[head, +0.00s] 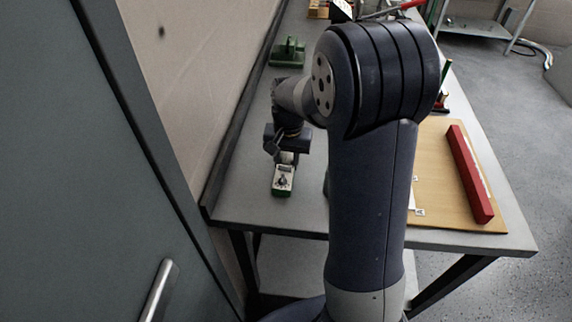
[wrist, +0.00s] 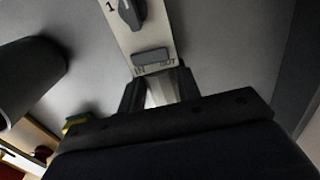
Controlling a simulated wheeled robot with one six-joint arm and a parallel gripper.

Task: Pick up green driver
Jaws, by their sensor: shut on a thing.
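The green driver (head: 282,181) is a small box with a pale front plate, a dark knob and a green lower edge. It is at the near left part of the bench in the head view. In the wrist view its pale plate (wrist: 137,37) shows a dark knob, a "1" and a grey block near the fingers. My gripper (wrist: 160,87) is shut on the near end of this box. In the head view my gripper (head: 287,157) is small and partly hidden by my wrist. Whether the box touches the bench is unclear.
A green fixture (head: 288,54) stands farther back on the grey bench (head: 245,205). A wooden board (head: 435,190) with a long red bar (head: 470,175) lies at the right. A wall runs along the left. My arm hides the middle of the bench.

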